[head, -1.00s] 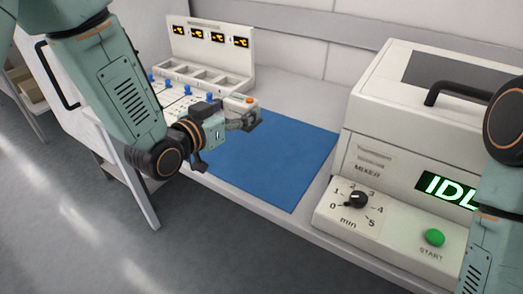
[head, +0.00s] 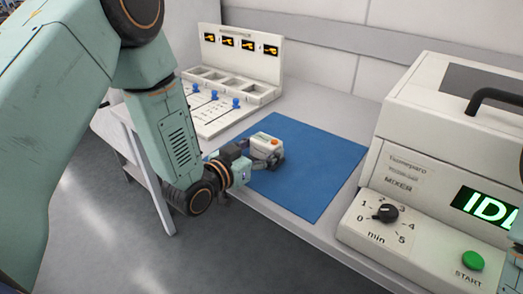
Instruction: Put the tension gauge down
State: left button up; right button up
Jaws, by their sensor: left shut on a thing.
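The tension gauge (head: 267,147) is a small off-white box with an orange button on top. It is over the left part of the blue mat (head: 318,168) in the head view. My left gripper (head: 268,160) is shut on the gauge, reaching in from the left. I cannot tell whether the gauge touches the mat. My right gripper is not in view.
A feeder panel (head: 240,50) with several small displays, trays and blue knobs stands behind and left of the mat. A mixer (head: 415,125) with a dial (head: 386,213) and a green start button (head: 473,261) stands to the right. Most of the mat is clear.

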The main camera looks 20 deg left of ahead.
pick_arm(q)
jog(key=shift+d+r, duration=0.1)
jog(key=shift+d, duration=0.1)
jog(key=shift+s+a+f, duration=0.1)
jog(key=shift+a+f, duration=0.05)
jog(key=shift+f, duration=0.05)
jog(key=o, duration=1.3)
jog(key=shift+a, duration=0.15)
jog(key=o, duration=0.4)
jog(key=shift+d, duration=0.2)
jog(key=shift+a, duration=0.15)
